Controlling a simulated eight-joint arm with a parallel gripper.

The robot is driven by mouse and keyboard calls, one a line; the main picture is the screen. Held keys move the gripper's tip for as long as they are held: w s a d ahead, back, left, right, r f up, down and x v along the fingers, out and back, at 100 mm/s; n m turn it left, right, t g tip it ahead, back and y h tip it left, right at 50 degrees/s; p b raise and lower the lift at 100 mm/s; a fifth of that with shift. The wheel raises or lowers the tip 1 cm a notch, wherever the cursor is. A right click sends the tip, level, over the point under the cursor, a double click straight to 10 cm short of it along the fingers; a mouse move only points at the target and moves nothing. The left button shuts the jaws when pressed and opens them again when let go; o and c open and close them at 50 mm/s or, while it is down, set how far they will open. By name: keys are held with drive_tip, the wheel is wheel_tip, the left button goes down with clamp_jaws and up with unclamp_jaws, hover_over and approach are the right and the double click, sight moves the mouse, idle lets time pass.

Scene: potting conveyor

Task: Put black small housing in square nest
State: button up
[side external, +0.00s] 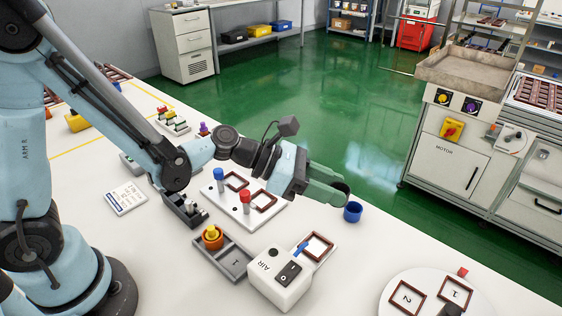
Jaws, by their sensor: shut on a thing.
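My gripper (342,192) reaches out over the far side of the white table, its greenish fingers pointing right. It is shut on a dark thing between the fingertips, which looks like the black small housing; the fingers hide most of it. Brown square frames lie on a white plate (268,218), one of them this frame (263,201). Another square frame (317,247) lies beside the white AIR box (280,281). Two more, marked 1 (456,292) and 2 (407,297), are on a round white disc. I cannot tell which is the square nest.
A blue cup (353,212) is just below the fingertips by the table edge. A red post (244,197) and a blue post (219,175) stand on the plate. A grey tray (236,268) has an orange part (212,238) at its end. Table room is free right of the AIR box.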

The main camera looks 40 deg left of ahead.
drive_tip(key=shift+s+d+r, duration=0.15)
drive_tip(key=shift+r, duration=0.3)
drive_tip(key=a+r+n+t+y, duration=0.5)
drive_tip(key=a+r+n+y, duration=0.25)
drive_tip(key=a+r, duration=1.1)
drive_tip(key=d+f+m+g+h, duration=0.1)
drive_tip(key=d+f+m+h, duration=0.1)
drive_tip(key=d+f, duration=0.4)
drive_tip(key=d+f+m+g+h, duration=0.2)
drive_tip(key=d+f+m+h, duration=0.1)
drive_tip(key=d+f, duration=0.3)
drive_tip(key=d+f+m+g+h, duration=0.2)
drive_tip(key=d+f, duration=0.4)
drive_tip(key=f, duration=0.1)
drive_tip(key=shift+s+d+m+h, duration=0.1)
drive_tip(key=shift+d+m+h, duration=0.15)
drive_tip(key=shift+d, duration=0.15)
